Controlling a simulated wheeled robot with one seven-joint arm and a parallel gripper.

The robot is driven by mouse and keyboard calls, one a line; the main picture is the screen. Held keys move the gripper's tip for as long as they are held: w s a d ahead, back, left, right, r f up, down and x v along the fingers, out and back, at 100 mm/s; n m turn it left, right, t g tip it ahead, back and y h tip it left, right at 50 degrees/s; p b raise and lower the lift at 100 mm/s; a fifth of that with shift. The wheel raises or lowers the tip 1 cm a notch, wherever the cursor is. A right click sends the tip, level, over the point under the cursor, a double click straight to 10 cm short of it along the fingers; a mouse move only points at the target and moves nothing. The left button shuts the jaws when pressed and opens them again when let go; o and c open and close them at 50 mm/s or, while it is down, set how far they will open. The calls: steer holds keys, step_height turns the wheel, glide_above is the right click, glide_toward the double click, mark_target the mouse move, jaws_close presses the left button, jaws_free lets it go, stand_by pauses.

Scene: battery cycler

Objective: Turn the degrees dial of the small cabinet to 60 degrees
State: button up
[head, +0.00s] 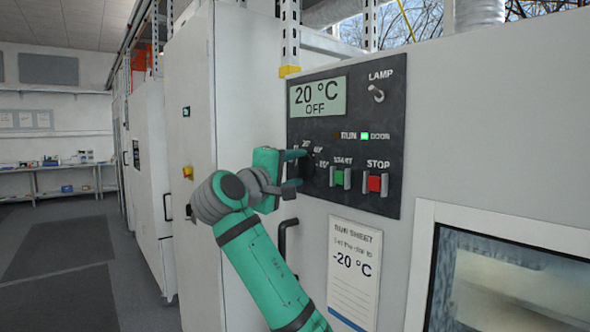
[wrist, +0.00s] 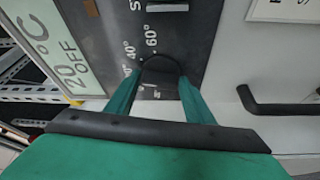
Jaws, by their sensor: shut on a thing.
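The degrees dial (head: 308,166) is a dark round knob on the black control panel (head: 340,208) of the cabinet. My gripper (head: 296,169) reaches it from the left in the head view and is shut on it, one finger on each side. The wrist view shows the dial (wrist: 161,72) between the green fingers, with the marks 40° and 60° on its rim side. The dial's pointer cannot be made out. The display (head: 318,96) reads 20 °C OFF.
On the panel are a LAMP switch (head: 376,92), a green START button (head: 338,178) and a red STOP button (head: 375,183). The DOOR light (head: 364,135) is lit green. A run sheet (head: 353,275) below reads -20 °C. A dark handle (head: 287,238) sits beside it.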

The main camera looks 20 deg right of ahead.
steer(key=m+h, duration=0.1)
steer(key=m, duration=0.1)
steer(key=m+h, duration=0.1)
steer(key=m, duration=0.2)
steer(key=m+h, duration=0.1)
steer(key=m, duration=0.2)
steer(key=shift+w+a+f, duration=0.1)
steer(key=shift+w+f, duration=0.1)
steer(key=shift+f, duration=0.15)
steer(key=m+g+h, duration=0.1)
steer(key=m, duration=0.2)
steer(key=m+h, duration=0.1)
steer(key=m, duration=0.1)
steer(key=shift+w+m+g, duration=0.1)
steer(key=shift+m+g, duration=0.3)
steer(key=shift+m+g+h, duration=0.7)
steer(key=shift+m+g, duration=0.1)
steer(key=shift+m, duration=0.9)
steer(key=shift+c, duration=0.6)
steer(key=shift+r, duration=0.1)
steer(key=o, duration=1)
steer(key=shift+o, duration=0.2)
steer(key=shift+a, duration=0.1)
